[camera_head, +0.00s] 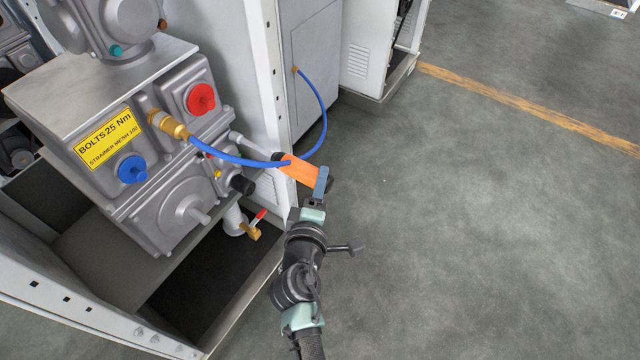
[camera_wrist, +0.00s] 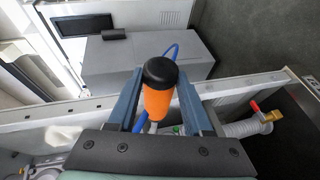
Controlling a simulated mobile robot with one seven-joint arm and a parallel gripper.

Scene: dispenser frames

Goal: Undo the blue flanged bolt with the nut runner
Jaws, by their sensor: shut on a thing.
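The nut runner shows in the head view as an orange body (camera_head: 300,171) with a dark end. My gripper (camera_head: 321,183) is shut on it, in the air to the right of the machine. In the wrist view the orange body and black cap (camera_wrist: 160,73) sit between my two blue-grey fingers. The blue flanged bolt (camera_head: 132,169) is on the grey housing's front, below the yellow label, well left of my gripper. The tool's working end is not clear, and I see no contact with the bolt. The bolt is not visible in the wrist view.
A red flanged bolt (camera_head: 201,98) is up and right of the blue one. A blue hose (camera_head: 235,160) runs from a brass fitting (camera_head: 168,125) toward the nut runner. A red-handled valve (camera_head: 251,228) sits low. A white frame post (camera_head: 267,75) stands behind. Open floor lies right.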

